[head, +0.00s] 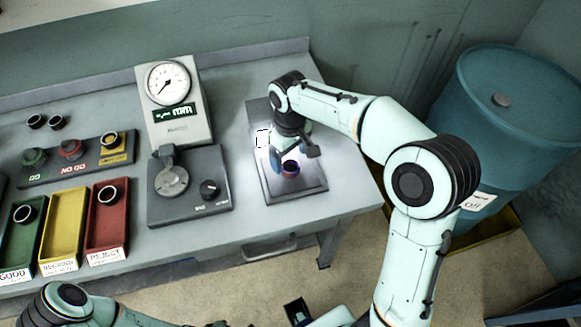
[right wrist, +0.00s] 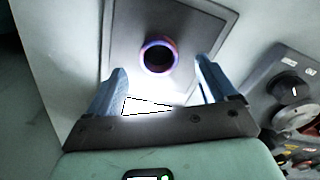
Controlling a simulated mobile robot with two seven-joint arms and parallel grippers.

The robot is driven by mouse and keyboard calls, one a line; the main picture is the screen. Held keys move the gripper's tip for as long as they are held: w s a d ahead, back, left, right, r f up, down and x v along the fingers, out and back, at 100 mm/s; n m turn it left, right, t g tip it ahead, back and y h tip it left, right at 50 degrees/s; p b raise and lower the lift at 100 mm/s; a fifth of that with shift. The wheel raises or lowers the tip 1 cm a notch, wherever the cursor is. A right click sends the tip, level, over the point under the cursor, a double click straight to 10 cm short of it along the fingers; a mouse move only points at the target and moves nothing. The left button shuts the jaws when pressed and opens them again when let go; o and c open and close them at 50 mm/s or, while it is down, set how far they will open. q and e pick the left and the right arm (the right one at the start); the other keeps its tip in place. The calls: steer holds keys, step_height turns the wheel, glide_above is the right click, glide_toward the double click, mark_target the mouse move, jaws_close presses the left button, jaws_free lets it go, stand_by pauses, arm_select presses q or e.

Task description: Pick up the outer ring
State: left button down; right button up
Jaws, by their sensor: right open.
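A dark ring with a blue and purple sheen (head: 290,168) lies on the grey square plate (head: 306,189) at the right end of the bench. It also shows in the right wrist view (right wrist: 159,71), dark in the middle, near the plate's centre. My right gripper (head: 294,154) is open and empty close to this ring, pointing down. In the right wrist view its two blue fingers (right wrist: 160,82) stand apart, with the ring beyond their tips and between their lines.
A gauge stand with a dial (head: 168,82) is left of the plate. Green (head: 24,236), yellow (head: 63,226) and red (head: 108,215) bins and a rack (head: 78,160) with several rings are further left. A blue drum (head: 510,120) stands right of the bench.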

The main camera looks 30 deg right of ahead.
mark_target(290, 170)
step_height(290, 170, down, 4)
steer(key=shift+d+r, duration=0.1)
steer(key=shift+r, duration=0.05)
arm_select(q)
steer(key=shift+f, duration=0.2)
arm_select(e)
steer(key=c, duration=1.3)
steer(key=shift+r, duration=0.1)
